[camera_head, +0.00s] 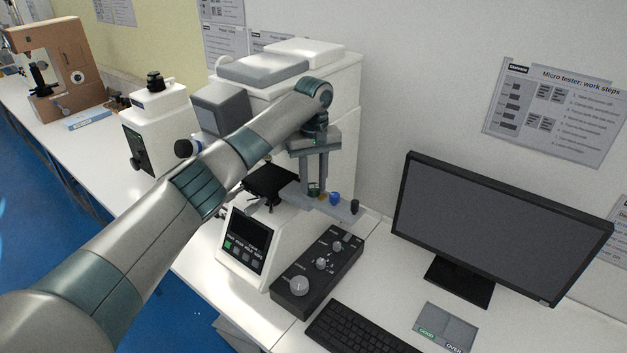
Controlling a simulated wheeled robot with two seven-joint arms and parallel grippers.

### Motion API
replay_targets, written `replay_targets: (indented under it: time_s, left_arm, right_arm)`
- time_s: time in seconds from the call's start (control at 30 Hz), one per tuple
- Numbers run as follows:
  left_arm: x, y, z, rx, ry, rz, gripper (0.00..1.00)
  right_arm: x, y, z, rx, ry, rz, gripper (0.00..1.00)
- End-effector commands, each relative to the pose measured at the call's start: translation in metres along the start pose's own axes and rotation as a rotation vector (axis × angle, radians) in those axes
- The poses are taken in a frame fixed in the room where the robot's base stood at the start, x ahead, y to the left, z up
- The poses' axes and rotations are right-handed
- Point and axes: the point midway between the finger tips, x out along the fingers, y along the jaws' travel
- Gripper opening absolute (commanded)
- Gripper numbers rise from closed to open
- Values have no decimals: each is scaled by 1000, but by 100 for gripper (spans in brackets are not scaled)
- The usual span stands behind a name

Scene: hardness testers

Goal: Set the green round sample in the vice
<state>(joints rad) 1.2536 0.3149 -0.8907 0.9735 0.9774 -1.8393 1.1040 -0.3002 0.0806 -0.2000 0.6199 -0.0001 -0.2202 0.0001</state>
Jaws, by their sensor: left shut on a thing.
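My left gripper (314,186) points down at the hardness tester (290,100), right of its dark stage (272,182). It is shut on a small green thing, which looks like the green round sample (314,190); the fingers hide part of it. My right gripper is not in view.
A black control box (318,272) with knobs stands in front of the tester. A keyboard (360,335), a grey tray (446,324) labelled GOOD and OVER, and a monitor (495,225) are to the right. A smaller white instrument (155,125) stands to the left.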

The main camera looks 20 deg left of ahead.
Motion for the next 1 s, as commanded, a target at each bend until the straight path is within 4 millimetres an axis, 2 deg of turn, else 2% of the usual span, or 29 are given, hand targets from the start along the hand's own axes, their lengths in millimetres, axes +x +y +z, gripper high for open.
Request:
replay_targets:
  time_s: [0.17, 0.2, 0.3, 0.73, 0.87, 1.0]
  left_arm:
    - [2, 0, 0, 0, -1, 0, 6]
    - [2, 0, 0, 0, 0, 1, 31]
    - [2, 0, 0, 0, 0, 0, 51]
    - [-2, 0, 0, 0, 0, 1, 51]
    - [-11, 1, 0, 0, 1, 2, 51]
    - [-29, 1, 0, 0, 2, 4, 51]
  right_arm:
    - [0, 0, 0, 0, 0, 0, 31]
    - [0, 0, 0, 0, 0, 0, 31]
    - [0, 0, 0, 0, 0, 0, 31]
    - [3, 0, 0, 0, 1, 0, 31]
    - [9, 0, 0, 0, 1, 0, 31]
    - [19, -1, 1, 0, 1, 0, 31]
